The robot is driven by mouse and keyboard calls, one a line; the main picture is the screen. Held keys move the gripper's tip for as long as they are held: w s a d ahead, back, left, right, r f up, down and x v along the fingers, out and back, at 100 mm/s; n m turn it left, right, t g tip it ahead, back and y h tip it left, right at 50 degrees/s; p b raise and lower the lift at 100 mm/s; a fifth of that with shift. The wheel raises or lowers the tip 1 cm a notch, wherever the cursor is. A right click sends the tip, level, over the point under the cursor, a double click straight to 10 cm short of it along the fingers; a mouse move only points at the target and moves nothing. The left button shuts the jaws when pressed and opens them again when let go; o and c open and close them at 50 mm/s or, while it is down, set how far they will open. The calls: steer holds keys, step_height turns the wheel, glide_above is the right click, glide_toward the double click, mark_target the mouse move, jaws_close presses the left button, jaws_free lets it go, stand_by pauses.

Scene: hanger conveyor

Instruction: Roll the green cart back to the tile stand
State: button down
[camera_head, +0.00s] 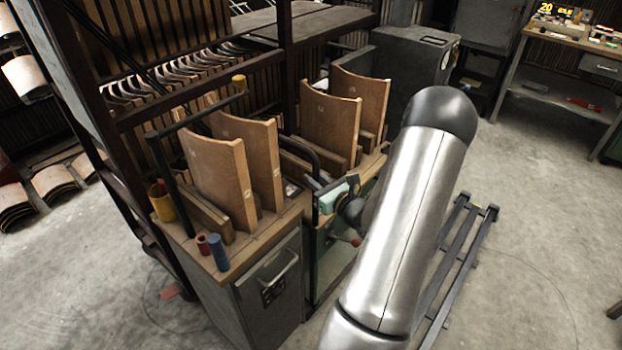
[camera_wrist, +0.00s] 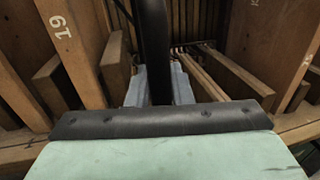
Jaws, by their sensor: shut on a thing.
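The green cart (camera_head: 318,243) stands in the middle of the head view, partly hidden behind my arm. It has a wooden top, curved wooden panels (camera_head: 331,122) and a black tubular handle (camera_head: 313,160). My gripper (camera_head: 321,183), with a mint-green body, is at this handle. In the wrist view, its grey fingers (camera_wrist: 159,86) are closed around the upright black handle bar (camera_wrist: 155,45). Wooden panels, one marked 19 (camera_wrist: 70,50), stand behind on both sides. I cannot tell which structure is the tile stand.
A grey cart (camera_head: 270,270) with similar panels stands close on the left. Behind is a dark rack (camera_head: 287,70) with hangers. A grey cabinet (camera_head: 415,60) is at the back. Dark floor rails (camera_head: 465,250) lie to the right. Open concrete floor (camera_head: 545,230) is further right.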

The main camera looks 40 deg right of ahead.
steer(key=shift+a+f, duration=0.15)
steer(key=shift+a, duration=0.1)
steer(key=c, duration=1.3)
jaws_free()
steer(key=shift+a, duration=0.1)
steer(key=shift+c, duration=0.2)
steer(key=s+b, duration=0.2)
steer(key=s, duration=1.5)
steer(key=shift+s+a, duration=0.2)
steer(key=shift+a, duration=0.1)
